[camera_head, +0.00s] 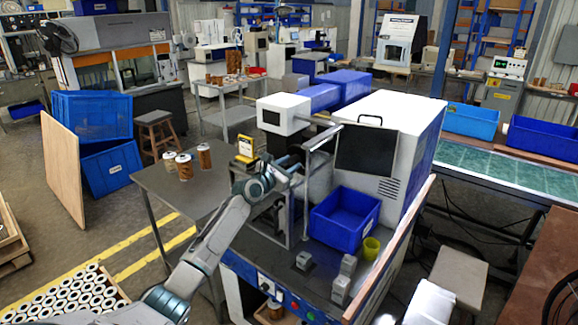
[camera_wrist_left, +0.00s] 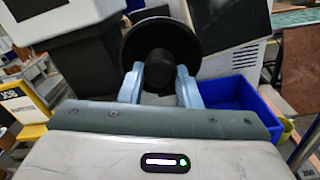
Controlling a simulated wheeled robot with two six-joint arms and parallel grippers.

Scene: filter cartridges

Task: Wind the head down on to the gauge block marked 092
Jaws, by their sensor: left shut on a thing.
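My left gripper (camera_head: 287,168) is at the front of the white machine (camera_head: 408,125). In the left wrist view its two blue-grey fingers (camera_wrist_left: 159,88) are shut on the dark knob (camera_wrist_left: 159,68) of a round black handwheel (camera_wrist_left: 135,42). In the head view the gripper and arm largely hide the wheel. The head is not clearly made out. My right gripper is not in view.
A blue bin (camera_head: 345,219) and a yellow-green cup (camera_head: 371,248) stand on the bed behind the blocks. A grey stool (camera_head: 458,277) stands at right.

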